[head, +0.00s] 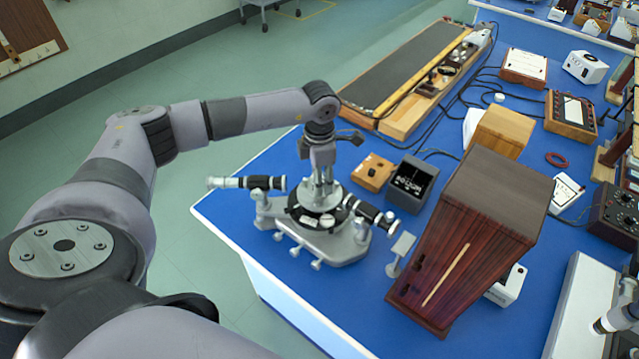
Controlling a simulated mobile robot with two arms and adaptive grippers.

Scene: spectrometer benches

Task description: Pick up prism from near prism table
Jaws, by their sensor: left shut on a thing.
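A grey and black spectrometer (340,247) stands near the left corner of the blue bench. Its round black prism table area (300,212) is at the middle, between a telescope tube (250,183) on the left and another tube (372,212) on the right. My left gripper (323,190) points down over the table and is shut on the prism, which is small and mostly hidden between the fingers. I cannot tell whether the prism still touches the table.
A tall dark wooden box (470,235) stands right of the spectrometer, with a small grey stand (400,253) between them. A black meter box (413,184) and a wooden block (373,172) are just behind. The bench's front left edge is close by.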

